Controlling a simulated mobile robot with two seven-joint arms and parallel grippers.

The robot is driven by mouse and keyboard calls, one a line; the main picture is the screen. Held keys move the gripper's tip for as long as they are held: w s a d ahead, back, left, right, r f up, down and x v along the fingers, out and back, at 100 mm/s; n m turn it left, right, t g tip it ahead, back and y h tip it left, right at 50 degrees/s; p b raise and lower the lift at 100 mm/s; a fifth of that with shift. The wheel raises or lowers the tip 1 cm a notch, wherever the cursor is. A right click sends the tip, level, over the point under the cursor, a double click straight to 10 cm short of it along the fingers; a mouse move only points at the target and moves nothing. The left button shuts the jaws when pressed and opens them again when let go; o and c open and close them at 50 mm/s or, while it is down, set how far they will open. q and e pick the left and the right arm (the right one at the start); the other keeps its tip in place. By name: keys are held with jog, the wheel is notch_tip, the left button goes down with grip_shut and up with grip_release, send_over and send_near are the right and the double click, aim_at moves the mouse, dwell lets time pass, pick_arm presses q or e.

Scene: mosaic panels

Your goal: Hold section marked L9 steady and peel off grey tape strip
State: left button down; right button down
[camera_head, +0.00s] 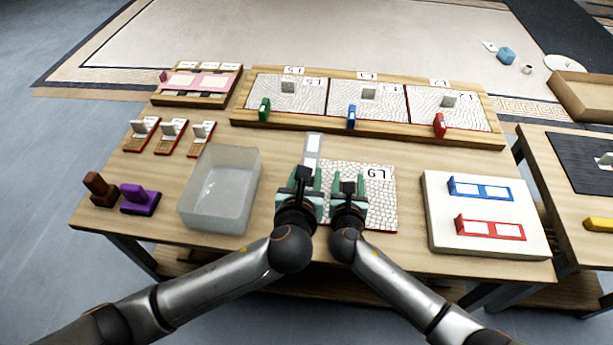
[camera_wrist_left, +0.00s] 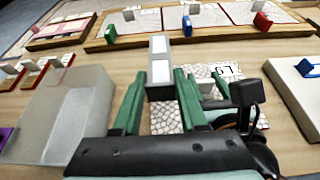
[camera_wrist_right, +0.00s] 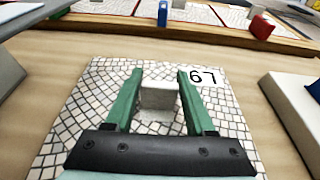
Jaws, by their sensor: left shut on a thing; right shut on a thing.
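The section marked L9 (camera_head: 382,205) is a white cracked-mosaic panel with red edges, flat on the table. My right gripper (camera_head: 348,180) is shut on the pale grip block standing on it; the block (camera_wrist_right: 158,97) shows between the fingers in the right wrist view. The grey tape strip (camera_head: 313,146), with white rectangles, lies along the panel's left side and reaches past its far edge. My left gripper (camera_head: 305,178) is shut on the strip's near end, as the left wrist view shows the strip (camera_wrist_left: 160,70) between its fingers. Whether the strip still touches the panel is hidden.
A translucent bin (camera_head: 220,190) stands left of my left gripper. A white board (camera_head: 485,212) with blue and red strips lies at the right. A wooden tray (camera_head: 375,128) with three mosaic panels stands behind. Small blocks stand at the left edge.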

pick_arm(q)
jog(key=shift+r, duration=2.15)
jog(key=shift+r, duration=0.25)
jog(key=shift+r, duration=1.45)
pick_arm(e)
jog(key=shift+c, duration=0.8)
grip_release()
jog(key=shift+s, duration=0.1)
jog(key=v, duration=1.2)
